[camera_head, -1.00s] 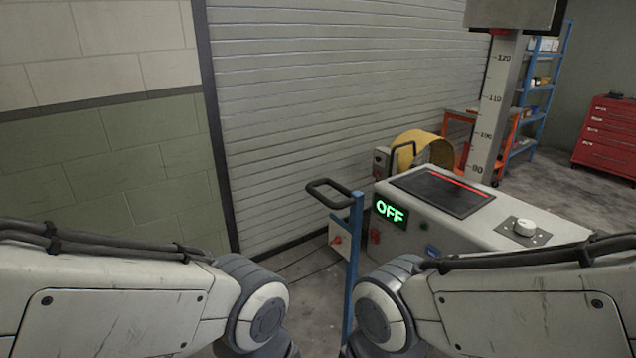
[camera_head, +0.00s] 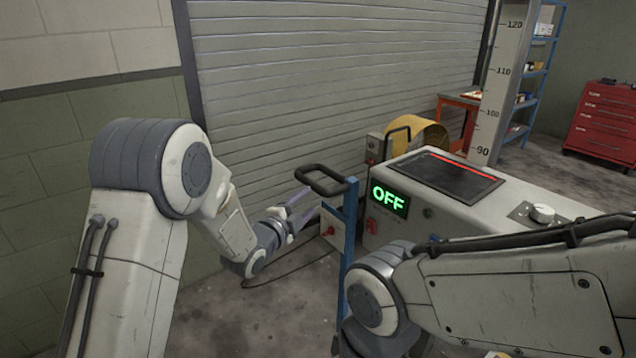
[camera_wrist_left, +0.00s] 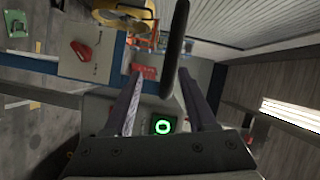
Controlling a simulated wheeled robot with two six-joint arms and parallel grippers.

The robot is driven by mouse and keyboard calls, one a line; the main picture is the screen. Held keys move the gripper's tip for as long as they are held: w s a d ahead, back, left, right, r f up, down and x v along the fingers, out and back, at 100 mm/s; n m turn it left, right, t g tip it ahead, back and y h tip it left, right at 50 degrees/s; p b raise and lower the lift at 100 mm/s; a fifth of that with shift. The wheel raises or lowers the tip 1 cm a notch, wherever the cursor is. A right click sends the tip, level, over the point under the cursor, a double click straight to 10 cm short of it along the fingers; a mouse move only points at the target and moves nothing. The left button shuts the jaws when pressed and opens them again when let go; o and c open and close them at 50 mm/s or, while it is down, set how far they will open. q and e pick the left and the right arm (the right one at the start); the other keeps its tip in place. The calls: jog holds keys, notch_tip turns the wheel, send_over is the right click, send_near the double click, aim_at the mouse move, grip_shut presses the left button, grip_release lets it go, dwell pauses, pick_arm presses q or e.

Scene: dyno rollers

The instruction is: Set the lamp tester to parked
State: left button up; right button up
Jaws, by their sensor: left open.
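A white console (camera_head: 455,212) stands right of centre in the head view, with a lit green OFF display (camera_head: 388,201), a dark screen with a red strip (camera_head: 447,177) and a white knob (camera_head: 542,213). A white column with a height scale (camera_head: 498,85) rises behind it. I cannot tell which of these parts make up the lamp tester. A blue post (camera_head: 349,240) with a black loop handle (camera_head: 322,178) stands in front. My left gripper (camera_head: 298,205) is open and empty just left of the post. In the left wrist view a black bar (camera_wrist_left: 176,45) crosses near its fingers. My right gripper is out of view.
A small box with a red switch (camera_head: 332,230) is behind the post, with a cable on the floor. A yellow drum (camera_head: 425,133), blue shelf (camera_head: 535,75) and red cabinet (camera_head: 603,120) stand farther back. The floor at lower left is clear.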

pick_arm(q)
jog(key=w+d+r+m+t+h+p, duration=0.1)
jog(key=w+d+m+t+h+p, duration=0.1)
jog(key=w, duration=0.8)
jog(key=shift+d+r+m, duration=0.4)
grip_shut()
dwell(1.1)
